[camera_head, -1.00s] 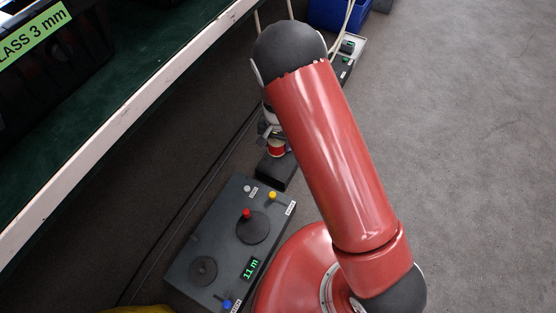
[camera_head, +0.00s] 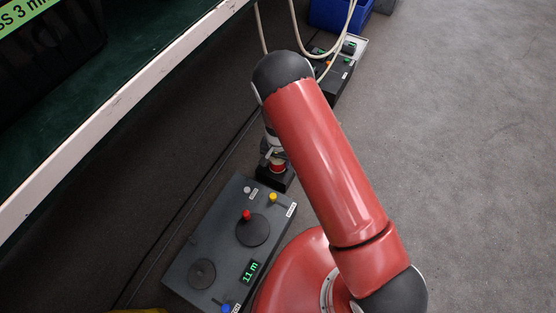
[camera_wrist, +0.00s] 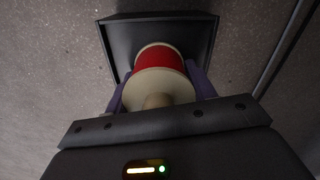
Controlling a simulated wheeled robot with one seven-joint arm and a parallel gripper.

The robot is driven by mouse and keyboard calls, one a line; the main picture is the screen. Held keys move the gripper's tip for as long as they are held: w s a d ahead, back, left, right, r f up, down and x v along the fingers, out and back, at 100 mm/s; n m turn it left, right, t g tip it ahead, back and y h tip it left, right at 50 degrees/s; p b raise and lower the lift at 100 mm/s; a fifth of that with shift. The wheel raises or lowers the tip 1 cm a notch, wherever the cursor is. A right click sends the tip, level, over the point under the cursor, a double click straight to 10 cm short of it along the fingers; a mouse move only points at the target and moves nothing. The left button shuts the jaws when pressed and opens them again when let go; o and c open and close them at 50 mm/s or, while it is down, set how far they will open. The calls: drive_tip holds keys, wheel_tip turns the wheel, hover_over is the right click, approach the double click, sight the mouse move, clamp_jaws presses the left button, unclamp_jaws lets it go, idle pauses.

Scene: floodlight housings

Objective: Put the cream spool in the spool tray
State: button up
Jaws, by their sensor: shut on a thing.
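The cream spool (camera_wrist: 158,90) has cream flanges and a red winding. In the wrist view my gripper (camera_wrist: 160,92) is shut on it, with a purple finger on each side. The dark spool tray (camera_wrist: 118,42) shows behind the spool in the wrist view, its rim around the spool's far end. I cannot tell whether the spool touches its floor. In the head view the spool (camera_head: 278,168) shows small beneath my gripper (camera_head: 274,160), over the tray (camera_head: 272,182), and my arm hides part of this area.
A dark control box (camera_head: 215,250) with knobs and a green "11 m" display stands just in front of the tray. A shelf with a pale edge (camera_head: 130,100) runs along the left. Cables and a blue bin (camera_head: 338,14) are at the back. The grey floor at right is clear.

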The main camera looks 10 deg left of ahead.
drive_tip(key=shift+f, duration=0.2)
drive_tip(key=o, duration=1)
drive_tip(key=shift+r, duration=0.1)
wheel_tip(320, 180, up, 12)
drive_tip(key=shift+r+p, duration=0.15)
drive_tip(key=shift+p, duration=1.1)
